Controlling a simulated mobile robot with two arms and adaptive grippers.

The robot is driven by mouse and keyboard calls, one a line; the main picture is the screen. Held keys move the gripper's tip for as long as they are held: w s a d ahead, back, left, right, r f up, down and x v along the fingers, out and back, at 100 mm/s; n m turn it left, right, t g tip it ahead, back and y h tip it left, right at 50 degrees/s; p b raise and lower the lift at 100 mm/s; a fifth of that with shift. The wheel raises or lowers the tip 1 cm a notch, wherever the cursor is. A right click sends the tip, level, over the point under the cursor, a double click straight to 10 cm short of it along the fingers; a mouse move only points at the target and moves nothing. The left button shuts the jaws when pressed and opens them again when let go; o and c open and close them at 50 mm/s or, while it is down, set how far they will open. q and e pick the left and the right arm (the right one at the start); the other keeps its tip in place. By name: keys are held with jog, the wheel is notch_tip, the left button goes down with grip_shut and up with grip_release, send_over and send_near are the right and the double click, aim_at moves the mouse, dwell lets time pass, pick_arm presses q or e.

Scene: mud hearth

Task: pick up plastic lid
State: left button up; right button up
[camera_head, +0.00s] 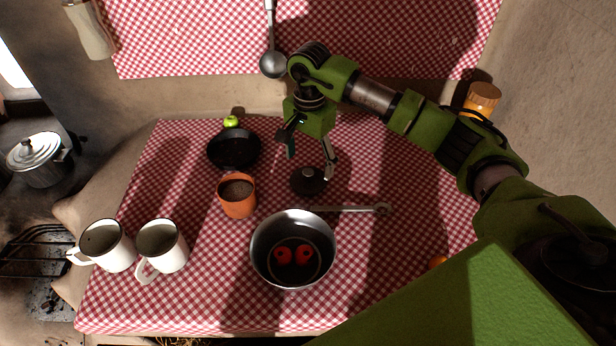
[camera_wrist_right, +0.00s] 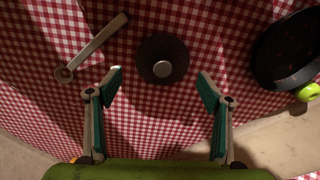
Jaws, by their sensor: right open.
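The plastic lid (camera_head: 308,181) is a dark round disc with a small light-topped knob. It lies on the checked tablecloth, behind the steel pan. In the right wrist view the lid (camera_wrist_right: 150,50) shows whole, knob up, a little beyond the gap between the fingertips. My right gripper (camera_head: 309,160) is open and empty above the lid, pointing down. In the wrist view the right gripper (camera_wrist_right: 161,74) has one finger to each side of the lid, apart from it. My left gripper is not in view.
Two white mugs (camera_head: 168,252) stand at the left. A ladle (camera_head: 273,65) hangs behind.

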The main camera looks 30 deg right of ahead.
aim_at(308, 172)
notch_tip(308, 172, down, 2)
jog(key=shift+w+p, duration=0.1)
jog(key=shift+p, duration=0.3)
notch_tip(308, 172, down, 4)
jog(key=shift+w+r+p, duration=0.15)
jog(key=shift+p, duration=0.4)
jog(key=shift+f, duration=0.3)
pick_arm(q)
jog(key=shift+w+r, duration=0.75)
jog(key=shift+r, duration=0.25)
pick_arm(e)
jog(key=c, duration=0.7)
